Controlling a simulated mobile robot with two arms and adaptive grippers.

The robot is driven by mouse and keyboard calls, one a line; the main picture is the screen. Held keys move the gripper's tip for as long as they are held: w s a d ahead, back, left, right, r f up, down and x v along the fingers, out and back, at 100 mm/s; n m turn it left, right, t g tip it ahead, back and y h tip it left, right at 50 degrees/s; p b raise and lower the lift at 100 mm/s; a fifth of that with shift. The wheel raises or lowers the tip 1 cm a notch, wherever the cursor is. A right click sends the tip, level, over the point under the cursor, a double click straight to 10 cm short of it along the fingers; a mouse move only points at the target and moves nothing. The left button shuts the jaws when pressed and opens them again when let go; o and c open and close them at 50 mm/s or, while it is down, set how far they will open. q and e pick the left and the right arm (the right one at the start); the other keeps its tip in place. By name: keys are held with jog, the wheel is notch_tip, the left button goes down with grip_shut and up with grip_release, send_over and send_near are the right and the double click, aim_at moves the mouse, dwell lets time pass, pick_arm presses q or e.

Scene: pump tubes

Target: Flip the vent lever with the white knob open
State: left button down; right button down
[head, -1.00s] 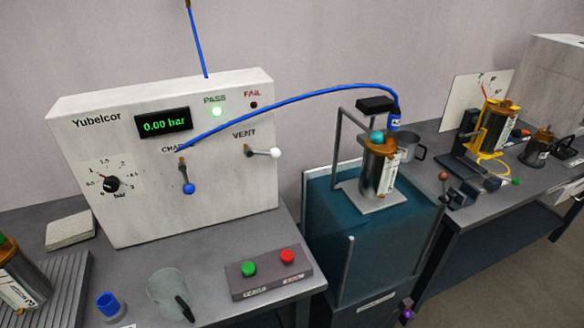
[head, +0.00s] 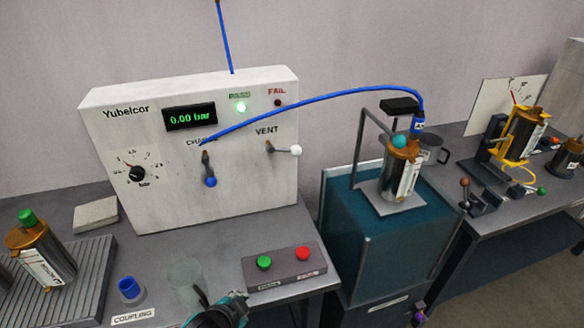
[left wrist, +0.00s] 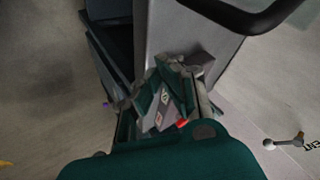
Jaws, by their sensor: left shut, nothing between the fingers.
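The vent lever with the white knob (head: 296,150) sits under the VENT label on the right of the white test panel (head: 240,190). It points to the right, nearly level. In the left wrist view the white knob (left wrist: 268,144) shows near the lower right edge. My left gripper (head: 236,300) shows at the bottom of the head view, in front of the button box, below and apart from the lever. In the left wrist view its fingers (left wrist: 172,72) are together and hold nothing. My right gripper is in neither view.
A button box (head: 285,270) with green and red buttons lies in front of the panel. The blue-knobbed charge lever (head: 210,181) hangs down left of the vent lever. A blue hose (head: 320,97) arches from the panel to a canister (head: 397,172). A clear cup (head: 186,275) stands by my gripper.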

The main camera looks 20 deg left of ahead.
aim_at(296, 151)
pick_arm(q)
jog(key=w+r+m+t, duration=0.1)
jog(key=w+r+m, duration=0.1)
jog(key=w, duration=0.1)
jog(key=w+r+m+t, duration=0.2)
jog(key=w, duration=0.1)
jog(key=w+r+m+t, duration=0.1)
jog(key=w+r+m, duration=0.1)
jog(key=w, duration=0.1)
jog(key=shift+w+a+m, duration=0.25)
jog(key=shift+a+m, duration=0.1)
jog(key=shift+m, duration=0.05)
jog(key=w+r+m+t+h, duration=0.4)
jog(key=w+r+m+h, duration=0.45)
jog(key=m, duration=0.95)
jog(key=w+d+r+y+p, duration=0.1)
jog(key=w+d+r+p, duration=0.1)
jog(key=w, duration=1)
jog(key=shift+w+d+p, duration=0.3)
jog(key=shift+d+p, duration=0.4)
